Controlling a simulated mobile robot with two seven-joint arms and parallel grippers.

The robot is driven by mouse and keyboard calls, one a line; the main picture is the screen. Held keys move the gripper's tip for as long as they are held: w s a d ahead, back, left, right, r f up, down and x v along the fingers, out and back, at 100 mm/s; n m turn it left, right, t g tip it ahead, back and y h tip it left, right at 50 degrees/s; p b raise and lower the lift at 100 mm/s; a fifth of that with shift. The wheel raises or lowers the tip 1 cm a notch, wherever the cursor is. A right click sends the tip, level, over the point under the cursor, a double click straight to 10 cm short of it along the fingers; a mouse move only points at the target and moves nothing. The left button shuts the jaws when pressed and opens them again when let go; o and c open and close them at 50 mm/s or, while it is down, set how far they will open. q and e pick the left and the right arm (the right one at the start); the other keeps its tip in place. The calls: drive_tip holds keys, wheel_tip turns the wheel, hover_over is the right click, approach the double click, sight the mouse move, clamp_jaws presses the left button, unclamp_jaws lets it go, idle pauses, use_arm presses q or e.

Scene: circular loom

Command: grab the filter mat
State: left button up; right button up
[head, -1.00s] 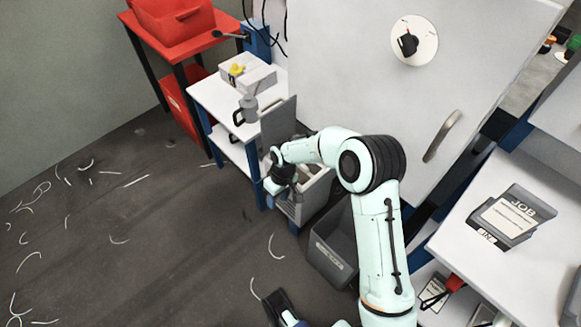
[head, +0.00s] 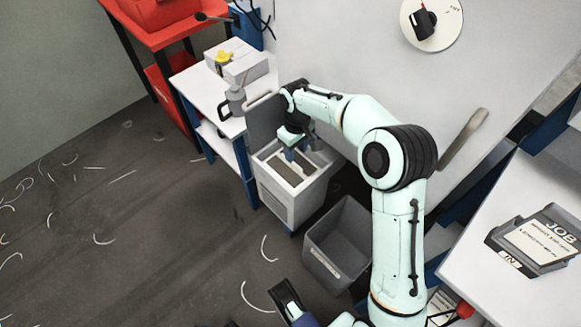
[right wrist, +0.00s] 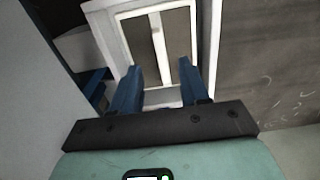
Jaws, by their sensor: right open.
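A white box (head: 285,205) stands beside the small table, with its grey lid (head: 264,122) raised. In its open top lies a flat grey-brown panel, which looks like the filter mat (head: 283,173). In the right wrist view the mat (right wrist: 139,50) sits inside a white frame, with a pale bar across its middle. My right gripper (head: 297,154) is over the box opening, pointing down. Contact cannot be told. My left gripper (head: 287,297) shows partly at the bottom edge.
A grey open bin (head: 338,245) stands right of the box. A large white panel (head: 350,50) rises behind my arm. Curled scraps lie on the floor at left.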

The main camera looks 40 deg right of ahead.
sight(296, 165)
wheel_tip(296, 165, down, 3)
drive_tip(key=shift+r, duration=0.2)
wheel_tip(296, 165, down, 5)
drive_tip(key=shift+f+b, duration=0.1)
drive_tip(key=shift+b, duration=1.1)
use_arm(q)
drive_tip(key=shift+g, duration=0.6)
drive_tip(key=s+f, duration=0.1)
drive_tip(key=f, duration=0.1)
drive_tip(key=s+a+f, duration=0.1)
drive_tip(key=f, duration=0.1)
drive_tip(key=shift+s+f, duration=0.1)
drive_tip(key=shift+s, duration=0.25)
use_arm(e)
clamp_jaws()
